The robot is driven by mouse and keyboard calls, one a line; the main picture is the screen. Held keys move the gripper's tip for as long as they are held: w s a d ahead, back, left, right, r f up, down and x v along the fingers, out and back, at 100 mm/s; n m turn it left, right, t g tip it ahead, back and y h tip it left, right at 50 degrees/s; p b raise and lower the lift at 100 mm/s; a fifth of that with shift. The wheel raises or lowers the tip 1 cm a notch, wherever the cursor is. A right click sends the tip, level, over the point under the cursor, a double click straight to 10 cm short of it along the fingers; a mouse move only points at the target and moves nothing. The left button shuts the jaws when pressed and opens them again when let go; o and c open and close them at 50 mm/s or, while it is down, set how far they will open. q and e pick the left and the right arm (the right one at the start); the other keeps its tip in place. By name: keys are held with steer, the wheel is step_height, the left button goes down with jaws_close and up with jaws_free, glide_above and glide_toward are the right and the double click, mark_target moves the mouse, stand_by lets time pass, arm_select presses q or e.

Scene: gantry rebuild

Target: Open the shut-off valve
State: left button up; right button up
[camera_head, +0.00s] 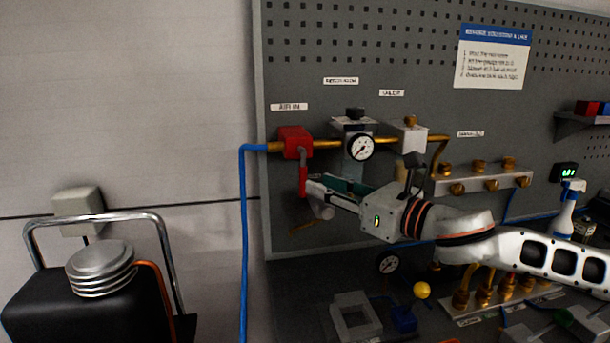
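The shut-off valve is a red block (293,141) on the brass pipe at the left end of the grey pegboard, under the "AIR IN" label. Its red lever (303,179) hangs straight down from the valve, across the pipe's line. My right gripper (317,197) reaches in from the right, with its fingertips at the lower end of the lever. The fingers overlap closely in this view, so I cannot tell whether they are closed on the lever or only beside it. My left gripper is not in view.
A pressure gauge (360,148) and an oiler (409,137) sit right of the valve, above my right arm. A brass-fitted manifold (483,180) is farther right. A blue hose (244,230) drops at the left. A bench with several parts lies below.

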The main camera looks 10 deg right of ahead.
mark_target(306, 179)
steer(key=x, duration=0.6)
steer(key=shift+w+a, duration=0.2)
jaws_close()
